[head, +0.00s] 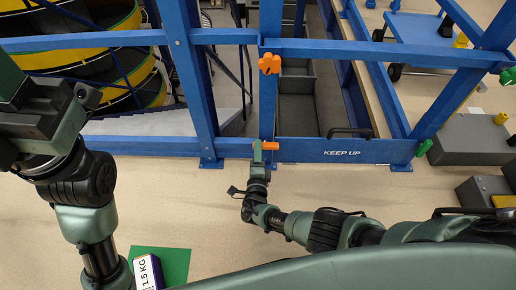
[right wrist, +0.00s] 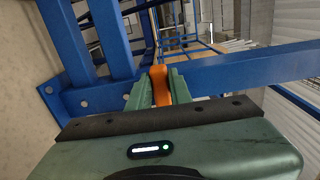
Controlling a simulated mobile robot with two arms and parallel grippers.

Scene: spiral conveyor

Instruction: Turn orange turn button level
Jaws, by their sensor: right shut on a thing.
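The orange turn button (head: 271,146) is on the lower part of the blue post in the head view and looks about level there. My right gripper (head: 258,149) is at its left end, with the jaws shut on it. In the right wrist view the orange button (right wrist: 161,88) stands between the two green fingers of the right gripper (right wrist: 160,95), in front of a blue beam. Part of the button is hidden by the fingers. My left gripper (head: 18,95) is at the left edge, partly cut off, far from the button; its jaws are unclear.
An orange knob (head: 269,64) sits higher on the blue frame.

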